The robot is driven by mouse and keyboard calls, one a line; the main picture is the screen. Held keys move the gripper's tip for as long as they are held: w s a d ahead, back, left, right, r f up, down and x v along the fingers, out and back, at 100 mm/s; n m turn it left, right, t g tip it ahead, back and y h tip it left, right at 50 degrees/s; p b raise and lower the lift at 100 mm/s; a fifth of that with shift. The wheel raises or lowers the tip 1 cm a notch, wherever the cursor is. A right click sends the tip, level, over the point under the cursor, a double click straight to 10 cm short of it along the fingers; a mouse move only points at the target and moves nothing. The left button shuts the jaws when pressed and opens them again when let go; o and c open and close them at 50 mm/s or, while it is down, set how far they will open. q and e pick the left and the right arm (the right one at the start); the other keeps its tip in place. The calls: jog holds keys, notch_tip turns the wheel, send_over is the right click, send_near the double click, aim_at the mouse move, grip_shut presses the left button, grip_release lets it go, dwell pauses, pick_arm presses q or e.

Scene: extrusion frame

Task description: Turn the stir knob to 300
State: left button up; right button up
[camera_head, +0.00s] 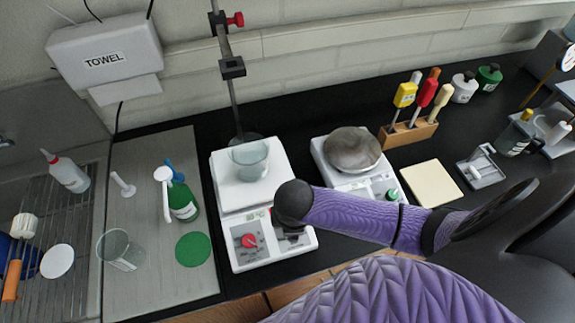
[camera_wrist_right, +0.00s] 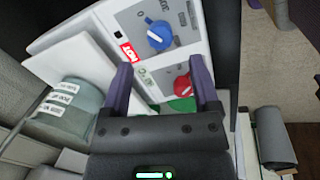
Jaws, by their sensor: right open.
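The hotplate stirrer (camera_head: 273,257) is a white box with a front panel and a white top plate (camera_head: 234,192). A red knob (camera_head: 249,241) is on the panel's left in the head view. The right wrist view shows the red knob (camera_wrist_right: 182,85) and a blue knob (camera_wrist_right: 160,35) with a white pointer line. Which knob is for stirring is too small to read. My right gripper (camera_wrist_right: 160,75) is open and empty above the panel; the red knob appears between its fingers, apart from them. My right gripper (camera_head: 290,225) hides the blue knob in the head view. My left gripper is out of view.
A glass beaker (camera_head: 248,158) stands on the plate by the rod stand (camera_head: 233,90). A green bottle (camera_head: 183,204) and green disc (camera_head: 193,249) are at left. Black bench lies between the devices.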

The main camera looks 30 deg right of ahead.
jog(key=b+x, duration=0.1)
jog(key=x, duration=0.5)
grip_shut()
